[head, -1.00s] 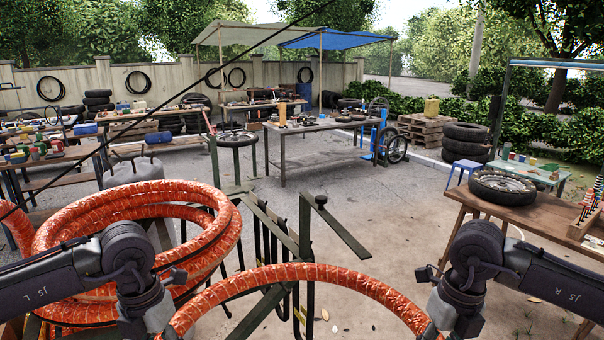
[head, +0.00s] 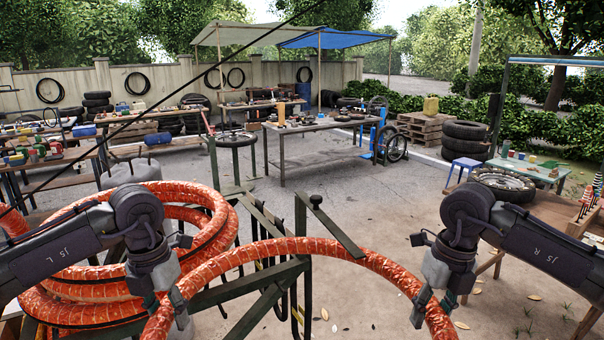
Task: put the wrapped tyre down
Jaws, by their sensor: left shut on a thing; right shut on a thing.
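The wrapped tyre (head: 285,248), in shiny orange wrapping, arches across the bottom of the head view between my two grippers. Its lower part is cut off by the picture's bottom edge. My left gripper (head: 166,306) is shut on its left side and my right gripper (head: 430,304) is shut on its right side. The tyre stands upright or tilted in front of a dark green metal frame (head: 300,222); I cannot tell whether it touches anything below. More orange wrapped tyres (head: 208,208) lie stacked at the left, partly hidden by my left arm.
A wooden table (head: 548,212) with a spoked wheel (head: 503,184) stands at the right, partly behind my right arm. The green frame's post and bar rise close behind the held tyre. Bare paved ground (head: 385,210) lies between the frame and the right table.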

